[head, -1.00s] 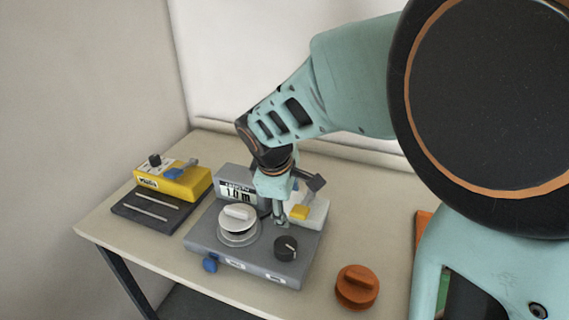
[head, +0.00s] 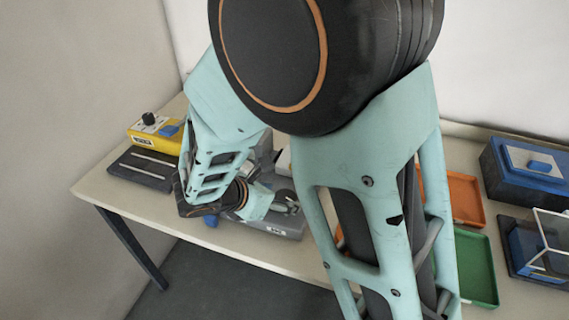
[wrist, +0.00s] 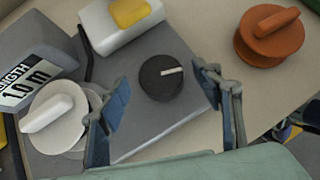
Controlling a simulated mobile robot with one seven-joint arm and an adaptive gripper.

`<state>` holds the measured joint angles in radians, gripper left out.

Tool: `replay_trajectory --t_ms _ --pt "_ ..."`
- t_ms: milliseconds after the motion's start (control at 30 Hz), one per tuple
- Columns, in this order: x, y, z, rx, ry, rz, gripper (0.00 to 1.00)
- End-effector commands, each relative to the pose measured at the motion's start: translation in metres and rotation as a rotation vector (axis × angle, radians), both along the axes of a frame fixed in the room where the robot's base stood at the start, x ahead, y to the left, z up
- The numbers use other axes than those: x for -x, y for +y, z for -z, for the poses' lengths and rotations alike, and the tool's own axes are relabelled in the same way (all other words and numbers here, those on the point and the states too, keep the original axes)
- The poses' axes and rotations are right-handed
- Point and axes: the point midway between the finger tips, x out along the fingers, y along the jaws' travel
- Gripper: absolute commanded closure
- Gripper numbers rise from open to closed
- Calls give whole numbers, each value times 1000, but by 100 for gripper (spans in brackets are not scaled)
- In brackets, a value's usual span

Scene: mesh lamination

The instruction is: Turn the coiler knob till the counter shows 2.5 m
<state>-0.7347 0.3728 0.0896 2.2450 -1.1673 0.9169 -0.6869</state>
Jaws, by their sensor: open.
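The dark round knob (wrist: 161,78) with a white pointer line sits on the grey coiler base (wrist: 150,137) in the wrist view. My gripper (wrist: 160,102) is open, its two blue-padded fingers apart on the left and right of the knob, with nothing between the pads touching it that I can see. The counter (wrist: 28,81) reads LENGTH 1.0 m. A white spool with a raised handle (wrist: 56,115) lies left of my left finger. In the head view my gripper (head: 288,207) is low over the grey coiler (head: 270,222), and my arm hides most of the coiler.
A white box with a yellow button (wrist: 122,25) stands behind the knob. An orange knobbed disc (wrist: 268,36) lies to the right. In the head view, a yellow device (head: 155,135) stands left; an orange tray (head: 466,198), green tray (head: 477,267) and blue box (head: 530,162) stand right.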

Motion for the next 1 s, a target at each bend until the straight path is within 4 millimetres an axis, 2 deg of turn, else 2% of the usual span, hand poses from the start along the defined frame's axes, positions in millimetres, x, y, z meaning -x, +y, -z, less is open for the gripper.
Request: replay_trajectory --t_ms 33,200,567,967,1000 --pt "-4 -5 8 1 4 2 40" --pt "-15 -13 20 -1 1 1 40" --pt "-18 -15 24 -2 0 1 40" --pt "-18 -15 23 -2 0 1 82" --pt "-18 -15 23 -2 0 1 83"
